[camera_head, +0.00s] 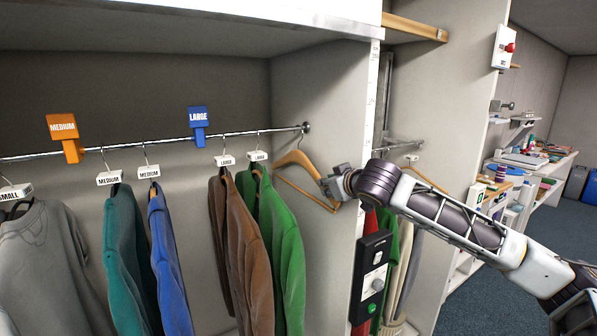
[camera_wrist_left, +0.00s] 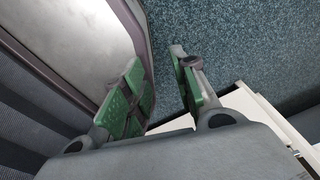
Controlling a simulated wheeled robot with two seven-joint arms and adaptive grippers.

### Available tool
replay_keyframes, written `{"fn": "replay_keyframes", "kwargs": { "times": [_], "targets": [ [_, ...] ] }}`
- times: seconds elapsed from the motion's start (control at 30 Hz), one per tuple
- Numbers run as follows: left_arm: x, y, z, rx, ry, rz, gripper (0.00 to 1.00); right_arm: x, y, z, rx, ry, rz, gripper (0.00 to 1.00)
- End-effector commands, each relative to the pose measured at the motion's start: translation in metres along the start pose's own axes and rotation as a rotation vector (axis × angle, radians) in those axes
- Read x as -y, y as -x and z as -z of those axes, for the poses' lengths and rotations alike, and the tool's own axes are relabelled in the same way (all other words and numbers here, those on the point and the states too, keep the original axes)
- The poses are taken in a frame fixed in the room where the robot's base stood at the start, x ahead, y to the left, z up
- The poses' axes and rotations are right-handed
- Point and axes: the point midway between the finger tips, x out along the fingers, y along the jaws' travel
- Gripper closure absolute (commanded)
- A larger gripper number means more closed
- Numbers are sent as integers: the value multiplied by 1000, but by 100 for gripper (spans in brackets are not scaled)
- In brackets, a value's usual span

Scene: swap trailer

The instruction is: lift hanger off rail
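A bare wooden hanger (camera_head: 297,157) is at the right end of the metal rail (camera_head: 170,141). Its hook reaches up to the rail near the end bracket; whether it rests on the rail is too small to tell. The hanger slants down to the right. My right gripper (camera_head: 329,186) is at the hanger's right shoulder, overlapping it in the head view; whether its fingers are closed on the wood is unclear. My left gripper (camera_wrist_left: 165,92) shows in the left wrist view, its green-padded fingers apart with nothing between them. It is not in the head view.
Left of the bare hanger hang a green garment (camera_head: 287,250), brown garments (camera_head: 240,240), a blue one (camera_head: 168,265), a teal one (camera_head: 125,250) and a grey one (camera_head: 45,265). A side panel (camera_head: 335,100) stands right of the rail end, with a black control box (camera_head: 372,278) on its front edge.

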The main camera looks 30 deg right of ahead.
Motion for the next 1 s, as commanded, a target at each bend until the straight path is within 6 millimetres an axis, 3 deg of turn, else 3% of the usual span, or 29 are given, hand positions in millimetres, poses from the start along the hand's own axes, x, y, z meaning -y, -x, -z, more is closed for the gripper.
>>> {"fn": "replay_keyframes", "kwargs": {
  "times": [0.4,0.7,0.97,1.0],
  "targets": [
    [-14,13,-7,10,3,-16,71,1,-38,-2,1,-2,0,79],
    [-27,13,-8,13,5,-29,71,1,-42,-3,1,0,0,79],
    [-24,13,-7,12,5,-26,71,1,-41,-3,1,0,0,79],
    [-23,13,-7,12,4,-24,71,1,-41,-3,1,0,0,82]
  ]
}}
